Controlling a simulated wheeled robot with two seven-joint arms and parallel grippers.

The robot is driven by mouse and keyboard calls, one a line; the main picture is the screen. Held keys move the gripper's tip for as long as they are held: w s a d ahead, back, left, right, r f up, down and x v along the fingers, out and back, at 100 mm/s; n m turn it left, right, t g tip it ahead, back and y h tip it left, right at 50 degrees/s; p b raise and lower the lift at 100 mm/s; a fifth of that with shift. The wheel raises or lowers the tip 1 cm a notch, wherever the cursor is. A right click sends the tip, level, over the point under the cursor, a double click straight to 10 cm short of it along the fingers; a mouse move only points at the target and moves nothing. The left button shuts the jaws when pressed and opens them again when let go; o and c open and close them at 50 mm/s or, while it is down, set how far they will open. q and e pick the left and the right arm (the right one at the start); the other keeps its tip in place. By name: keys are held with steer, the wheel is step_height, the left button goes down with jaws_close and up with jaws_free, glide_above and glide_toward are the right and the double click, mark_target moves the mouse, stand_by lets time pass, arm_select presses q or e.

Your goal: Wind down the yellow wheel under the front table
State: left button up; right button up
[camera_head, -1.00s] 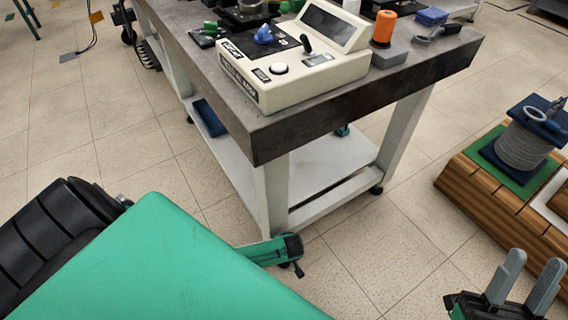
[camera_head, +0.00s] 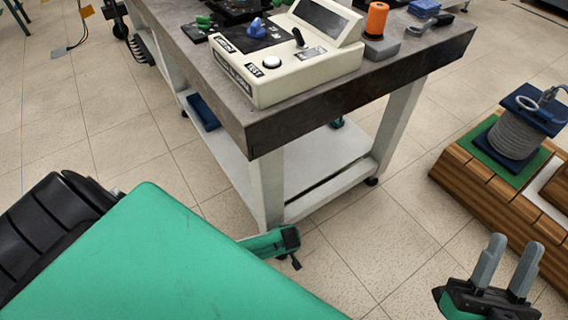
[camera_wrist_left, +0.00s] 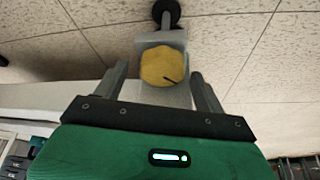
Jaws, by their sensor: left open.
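The yellow wheel (camera_wrist_left: 163,66) is a round knob on a pale grey table leg bracket in the left wrist view, with a dark slot or mark on its face. My left gripper (camera_wrist_left: 160,78) is open, with one finger on each side of the wheel; a gap shows on both sides, and I cannot tell the depth between them. In the head view the wheel is hidden, and the left wrist is beside the near leg of the front table (camera_head: 250,130). My right gripper (camera_head: 514,246) is open and empty at the lower right, away from the table.
A beige control box (camera_head: 290,80) and an orange spool (camera_head: 376,18) stand on the front table. A grey coil (camera_head: 516,136) sits on a wooden stand (camera_head: 470,185) at the right. A dark caster (camera_wrist_left: 167,12) shows beyond the wheel. Tiled floor lies clear between table and stand.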

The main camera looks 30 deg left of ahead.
arm_select(q)
steer(key=p+v, duration=0.2)
steer(key=v, duration=0.3)
steer(key=shift+r, duration=0.25)
steer(key=p+v, duration=0.3)
steer(key=v, duration=0.5)
arm_select(e)
steer(key=s+a+f+g+h, duration=0.1)
steer(key=a+f+g, duration=0.1)
steer(key=f+g, duration=0.5)
steer(key=s+a+f+g+h, duration=0.1)
steer(key=a+f+g, duration=0.2)
steer(key=f+g, duration=0.4)
steer(key=shift+s+f+n+g, duration=0.2)
steer(key=shift+f+n+g, duration=0.1)
steer(key=shift+f, duration=3.1)
